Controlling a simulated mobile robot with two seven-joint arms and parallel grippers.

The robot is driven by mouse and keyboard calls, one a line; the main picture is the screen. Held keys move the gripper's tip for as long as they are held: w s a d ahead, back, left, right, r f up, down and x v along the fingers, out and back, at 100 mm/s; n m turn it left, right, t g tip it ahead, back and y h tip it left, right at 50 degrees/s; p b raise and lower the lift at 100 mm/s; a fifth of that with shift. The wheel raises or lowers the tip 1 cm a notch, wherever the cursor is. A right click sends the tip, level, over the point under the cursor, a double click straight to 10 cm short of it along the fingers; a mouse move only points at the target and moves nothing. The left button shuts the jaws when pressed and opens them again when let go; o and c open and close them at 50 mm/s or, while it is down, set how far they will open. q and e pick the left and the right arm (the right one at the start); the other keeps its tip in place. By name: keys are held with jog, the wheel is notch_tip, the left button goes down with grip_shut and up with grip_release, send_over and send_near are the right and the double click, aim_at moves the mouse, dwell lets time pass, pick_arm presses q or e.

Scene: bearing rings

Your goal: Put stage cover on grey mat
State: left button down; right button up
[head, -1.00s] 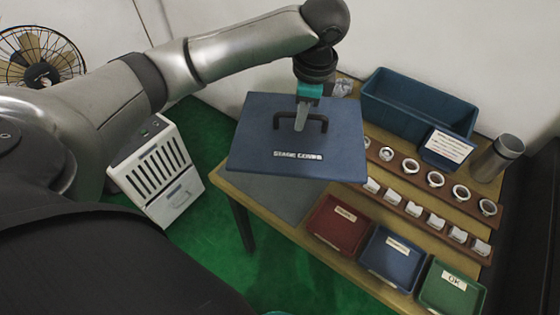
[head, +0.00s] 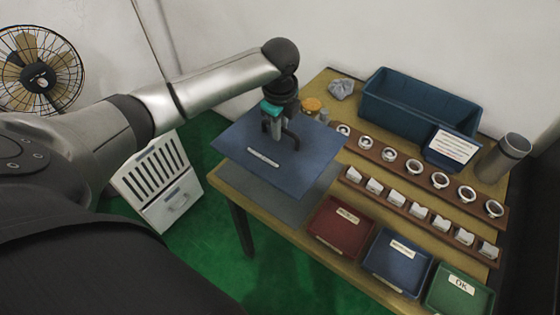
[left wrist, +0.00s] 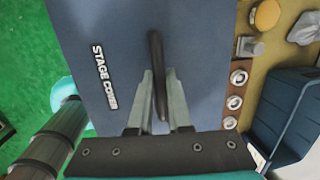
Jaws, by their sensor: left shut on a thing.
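The stage cover (head: 310,165) is a flat blue board with a dark handle and a white label. My left gripper (head: 272,132) is shut on its handle and holds the board above the left end of the table. In the left wrist view the cover (left wrist: 95,30) fills the middle, with the fingers of my left gripper (left wrist: 160,95) on either side of the handle. The grey mat (head: 265,195) lies on the table below the board, and the board hides much of it. My right gripper is not in view.
Red (head: 340,227), blue (head: 396,262) and green (head: 459,291) trays line the table's front. Racks of several bearing rings (head: 414,167) and white boxes (head: 418,211) stand behind. A large blue bin (head: 418,108) and a metal cylinder (head: 502,158) are at the back.

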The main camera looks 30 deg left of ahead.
aim_at(280, 147)
pick_arm(q)
notch_tip(280, 147, down, 7)
jog(key=shift+f+b, duration=0.1)
jog(key=shift+b, duration=0.8)
notch_tip(280, 147, down, 4)
jog(key=shift+f+b, duration=0.1)
jog(key=shift+b, duration=0.6)
jog(key=c, duration=1.3)
grip_release()
jog(key=shift+f, duration=0.15)
jog(key=o, duration=0.4)
jog(key=shift+o, duration=0.3)
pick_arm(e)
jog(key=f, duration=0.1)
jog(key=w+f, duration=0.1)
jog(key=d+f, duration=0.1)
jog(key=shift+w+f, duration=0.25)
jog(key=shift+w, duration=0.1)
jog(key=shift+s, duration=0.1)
